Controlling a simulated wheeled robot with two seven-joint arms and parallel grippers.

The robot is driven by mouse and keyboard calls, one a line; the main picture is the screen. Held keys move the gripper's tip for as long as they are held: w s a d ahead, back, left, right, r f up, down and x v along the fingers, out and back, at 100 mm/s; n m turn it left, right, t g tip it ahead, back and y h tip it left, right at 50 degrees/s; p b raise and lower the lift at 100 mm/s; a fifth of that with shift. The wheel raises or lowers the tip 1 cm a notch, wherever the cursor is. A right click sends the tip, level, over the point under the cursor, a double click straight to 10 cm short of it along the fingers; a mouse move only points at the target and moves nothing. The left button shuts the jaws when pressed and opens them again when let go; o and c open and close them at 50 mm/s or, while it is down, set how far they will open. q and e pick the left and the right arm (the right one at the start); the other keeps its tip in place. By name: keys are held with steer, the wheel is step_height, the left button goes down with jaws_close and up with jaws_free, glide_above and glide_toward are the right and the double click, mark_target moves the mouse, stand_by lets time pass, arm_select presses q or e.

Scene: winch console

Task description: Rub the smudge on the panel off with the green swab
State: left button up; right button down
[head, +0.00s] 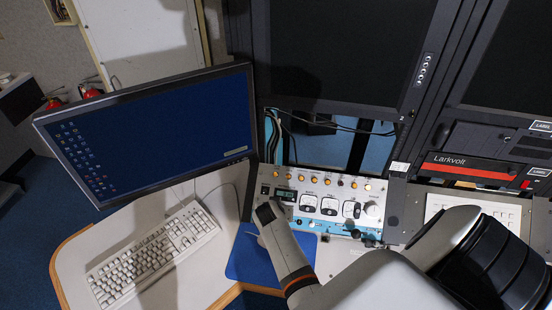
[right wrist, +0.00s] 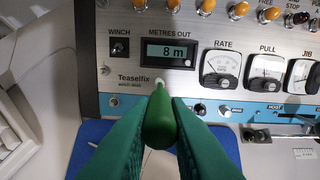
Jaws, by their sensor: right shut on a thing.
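My right gripper (head: 266,212) is at the lower left part of the winch panel (head: 325,187) in the head view. In the right wrist view its two green fingers (right wrist: 160,108) are shut on the green swab (right wrist: 161,127). The swab's pale tip points at the panel (right wrist: 195,88), just below the METRES OUT display and beside the Teaselfix lettering. I cannot tell whether the tip touches the panel. I cannot make out the smudge in either view; the swab or gripper may hide it. My left gripper is not in view.
Above the tip is the METRES OUT display (right wrist: 171,53) reading 8 m, with the WINCH switch (right wrist: 120,47) to its left. The RATE gauge (right wrist: 221,72) is to the right. A blue mat (head: 254,262), keyboard (head: 152,250) and monitor (head: 150,130) lie nearby.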

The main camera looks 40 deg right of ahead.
steer(key=shift+s+d, duration=0.3)
steer(key=shift+d, duration=0.05)
steer(key=shift+s, duration=0.1)
steer(key=shift+s+d, duration=0.25)
steer(key=shift+s, duration=0.05)
steer(key=shift+w+a, duration=0.1)
steer(key=shift+w, duration=0.05)
steer(key=shift+w+a, duration=0.2)
steer(key=shift+w, duration=0.1)
steer(key=shift+w+a, duration=0.1)
stand_by(0.4)
steer(key=shift+w+a, duration=0.2)
steer(key=shift+w, duration=0.05)
steer(key=shift+a+b, duration=0.1)
steer(key=shift+b, duration=0.2)
